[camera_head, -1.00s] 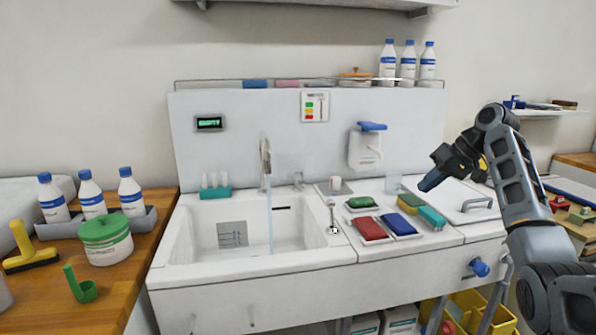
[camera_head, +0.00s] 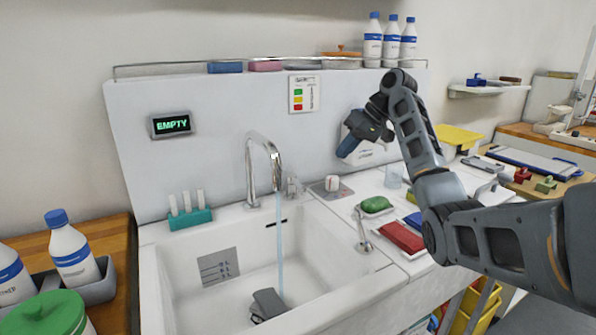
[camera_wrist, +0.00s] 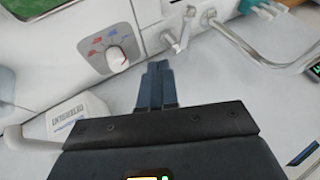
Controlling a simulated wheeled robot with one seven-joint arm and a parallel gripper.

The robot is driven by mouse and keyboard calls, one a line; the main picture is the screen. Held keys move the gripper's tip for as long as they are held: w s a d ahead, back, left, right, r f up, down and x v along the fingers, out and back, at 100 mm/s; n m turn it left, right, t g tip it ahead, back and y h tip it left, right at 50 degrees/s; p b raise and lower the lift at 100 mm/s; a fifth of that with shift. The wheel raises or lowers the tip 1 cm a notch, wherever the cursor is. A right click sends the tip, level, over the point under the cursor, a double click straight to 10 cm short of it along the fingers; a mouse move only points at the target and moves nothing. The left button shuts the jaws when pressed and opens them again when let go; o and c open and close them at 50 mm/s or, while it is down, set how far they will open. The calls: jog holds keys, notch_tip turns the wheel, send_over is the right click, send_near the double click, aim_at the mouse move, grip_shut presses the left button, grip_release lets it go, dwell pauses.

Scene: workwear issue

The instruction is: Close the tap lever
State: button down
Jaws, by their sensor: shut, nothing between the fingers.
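The chrome tap (camera_head: 263,160) stands at the back of the white sink (camera_head: 210,318), and a thin stream of water (camera_head: 280,245) falls from its spout. A small chrome fitting, which looks like the tap lever (camera_head: 292,187), stands just right of the tap base; it also seems to show in the wrist view (camera_wrist: 184,30). My gripper (camera_head: 350,145) is shut and empty, in front of the back panel and to the right of the tap. In the wrist view its closed fingertips (camera_wrist: 158,68) are apart from the lever, which lies beyond them.
A white dial (camera_head: 332,184) sits between lever and gripper; it shows in the wrist view (camera_wrist: 116,57). A wall dispenser (camera_head: 372,156) is close behind my gripper. A display (camera_head: 171,124) reads EMPTY. A grey object (camera_head: 267,303) lies in the sink.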

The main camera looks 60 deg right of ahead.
aim_at(297, 183)
jog(key=x, duration=0.3)
jog(key=a+p+x, duration=0.1)
jog(key=x, duration=0.3)
jog(key=p+x, duration=0.1)
jog(key=x, duration=0.3)
jog(key=shift+w+a+r, duration=0.25)
jog(key=shift+w+r, duration=0.1)
jog(key=shift+w, duration=0.05)
jog(key=shift+w+a+f, duration=0.2)
jog(key=shift+w+a, duration=0.35)
jog(key=shift+a, duration=0.15)
jog(key=shift+w, duration=0.1)
